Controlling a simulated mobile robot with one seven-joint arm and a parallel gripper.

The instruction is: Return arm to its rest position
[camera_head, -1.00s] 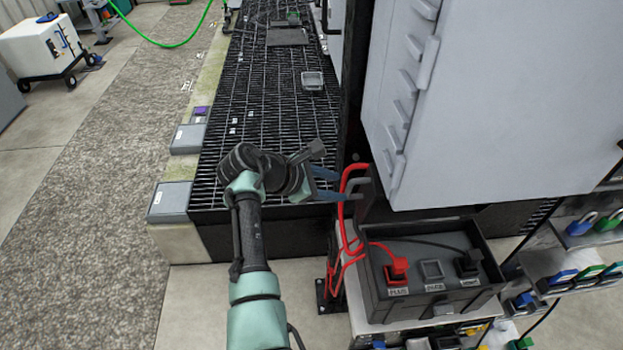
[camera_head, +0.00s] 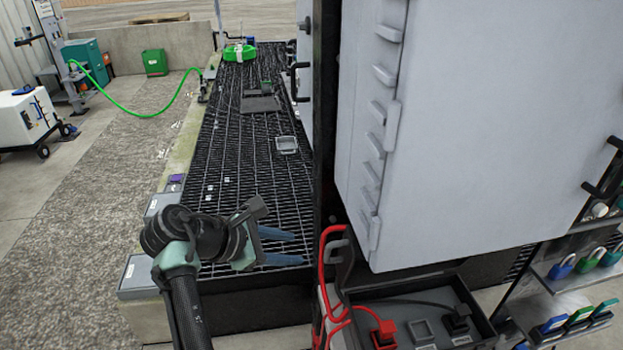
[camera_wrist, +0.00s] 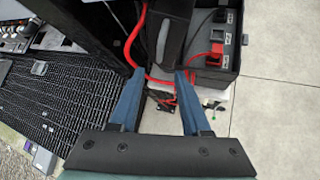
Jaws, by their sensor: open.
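My gripper (camera_head: 283,247) is in the lower left-middle of the head view, above the near end of the black grating. Its two blue fingers are apart, with nothing between them, and point right toward the dark post. In the wrist view the open fingers (camera_wrist: 158,88) point at the red cable and a grey hook-like handle (camera_wrist: 162,50), which lie beyond the tips. My arm comes up from the bottom edge of the head view, bent at the wrist.
A black grating walkway (camera_head: 235,150) runs away on the left. A large grey cabinet (camera_head: 440,130) stands right of a dark post (camera_head: 326,110). Below it is a dark box (camera_head: 455,290) with red and black plugs. Red cables (camera_head: 325,270) hang beside the post. A padlock rack (camera_head: 575,280) is at right.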

